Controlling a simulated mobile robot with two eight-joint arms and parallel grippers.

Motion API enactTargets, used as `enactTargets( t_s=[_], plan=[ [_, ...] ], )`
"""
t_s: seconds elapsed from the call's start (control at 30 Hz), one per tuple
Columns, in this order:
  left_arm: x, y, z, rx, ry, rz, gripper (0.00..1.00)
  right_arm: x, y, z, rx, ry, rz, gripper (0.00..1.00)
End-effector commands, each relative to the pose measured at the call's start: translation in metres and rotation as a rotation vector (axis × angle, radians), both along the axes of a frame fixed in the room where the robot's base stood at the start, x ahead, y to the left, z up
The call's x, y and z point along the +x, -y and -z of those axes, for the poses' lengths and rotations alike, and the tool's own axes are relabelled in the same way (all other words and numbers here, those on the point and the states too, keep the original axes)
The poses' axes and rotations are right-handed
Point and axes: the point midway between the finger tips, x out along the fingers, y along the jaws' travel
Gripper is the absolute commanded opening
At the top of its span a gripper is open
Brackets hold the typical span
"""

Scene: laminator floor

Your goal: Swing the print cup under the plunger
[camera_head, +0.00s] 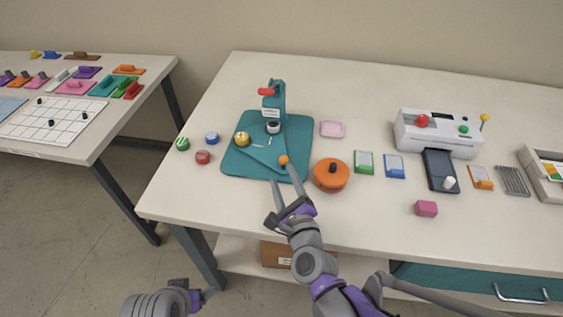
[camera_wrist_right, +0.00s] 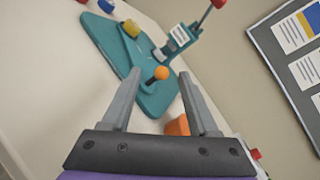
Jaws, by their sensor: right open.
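The teal press (camera_head: 299,135) stands on the table, with a red lever handle (camera_head: 267,91) at its top. A gold cup (camera_head: 242,139), which looks like the print cup, sits at the left of the base, apart from the white and dark part (camera_head: 273,128) below the press head. An orange ball knob (camera_head: 283,160) stands at the front right of the base. My right gripper (camera_head: 281,175) is open and empty, its fingertips close to the knob. In the right wrist view the knob (camera_wrist_right: 161,73) appears between the fingertips. My left arm's end (camera_head: 182,295) shows low at the left; its jaws are unclear.
An orange round pot (camera_head: 331,175) stands close to the right of the gripper. Red (camera_head: 203,157), blue (camera_head: 212,138) and green (camera_head: 182,144) small jars stand left of the press. A white laminator (camera_head: 438,132) is further right. The table's front left is clear.

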Motion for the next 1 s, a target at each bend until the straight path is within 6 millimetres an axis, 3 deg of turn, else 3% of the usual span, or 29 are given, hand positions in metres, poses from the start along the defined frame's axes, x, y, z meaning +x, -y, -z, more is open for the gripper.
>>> enactTargets(
  t_s=[0.03, 0.1, 0.23, 0.37, 0.8, 1.0],
  plan=[
    [0.0, 0.0, 0.011, 0.0, -0.004, 0.0, 0.8, 0.004, 0.0, 0.012, 0.121, 0.006, 0.04, 0.6],
    [0.0, 0.0, 0.017, 0.0, -0.005, 0.0, 0.8, 0.007, 0.004, 0.018, 0.261, 0.015, 0.092, 0.6],
    [0.0, 0.0, 0.02, 0.0, -0.007, 0.0, 0.8, 0.011, 0.009, 0.022, 0.386, 0.024, 0.14, 0.6],
    [0.0, 0.0, 0.02, 0.0, -0.007, 0.0, 0.8, 0.022, 0.009, 0.021, 0.402, 0.026, 0.146, 0.6],
    [0.0, 0.0, 0.024, 0.0, -0.008, 0.0, 0.8, 0.1, 0.006, 0.021, 0.397, 0.025, 0.144, 0.6],
    [0.0, 0.0, 0.025, 0.0, -0.008, 0.0, 0.8, 0.116, 0.006, 0.021, 0.396, 0.025, 0.144, 0.6]
  ],
)
